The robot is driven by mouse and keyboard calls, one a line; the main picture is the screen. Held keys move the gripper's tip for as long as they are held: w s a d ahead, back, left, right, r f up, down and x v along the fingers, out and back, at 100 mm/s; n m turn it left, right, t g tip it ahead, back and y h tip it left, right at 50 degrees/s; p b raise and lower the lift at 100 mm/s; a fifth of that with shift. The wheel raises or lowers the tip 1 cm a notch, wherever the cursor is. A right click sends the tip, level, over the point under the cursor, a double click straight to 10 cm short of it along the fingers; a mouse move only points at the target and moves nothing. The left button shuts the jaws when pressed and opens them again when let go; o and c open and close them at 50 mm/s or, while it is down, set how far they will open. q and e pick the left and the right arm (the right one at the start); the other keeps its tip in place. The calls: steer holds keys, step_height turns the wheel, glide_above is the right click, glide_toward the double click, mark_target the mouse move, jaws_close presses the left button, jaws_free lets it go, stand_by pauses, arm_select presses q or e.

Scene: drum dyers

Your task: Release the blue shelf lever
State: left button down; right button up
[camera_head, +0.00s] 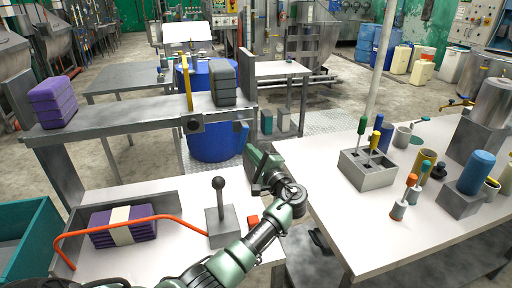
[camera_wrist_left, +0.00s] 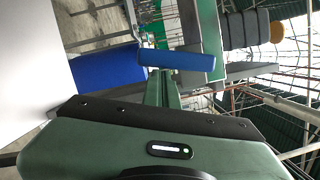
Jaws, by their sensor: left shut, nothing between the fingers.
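The blue lever (camera_head: 242,137) shows as a short blue handle below the right end of the grey shelf (camera_head: 110,125), against the blue drum. In the left wrist view the blue lever (camera_wrist_left: 178,60) is a blue bar lying across the picture just beyond my fingertips. My left gripper (camera_head: 250,153) is shut and empty, close to the lever on its near side. In the left wrist view the shut fingers (camera_wrist_left: 163,86) point at the bar; whether they touch it I cannot tell. My right gripper is not in view.
A yellow lever (camera_head: 187,82) stands upright at the shelf front. Grey blocks (camera_head: 223,80) and purple blocks (camera_head: 54,103) sit on the shelf. A black-knobbed lever box (camera_head: 219,226) and an orange bent bar (camera_head: 130,219) are on the white table below. A tool block (camera_head: 367,169) stands right.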

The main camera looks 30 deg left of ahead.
mark_target(237, 147)
arm_select(q)
steer(key=m, duration=0.1)
steer(key=s+a+m+p, duration=0.1)
steer(key=s+m+t+p, duration=0.1)
steer(key=m, duration=0.1)
steer(key=shift+a+r, duration=0.25)
steer(key=shift+a, duration=0.1)
steer(key=m+p, duration=0.1)
steer(key=a+m+t+p, duration=0.1)
steer(key=m, duration=0.1)
steer(key=shift+s+r, duration=0.15)
steer(key=shift+s, duration=0.25)
steer(key=shift+s+a+r+p, duration=0.25)
steer(key=shift+s+a+p, duration=0.1)
steer(key=shift+s, duration=0.15)
steer(key=shift+s+r, duration=0.1)
steer(key=shift+s, duration=0.05)
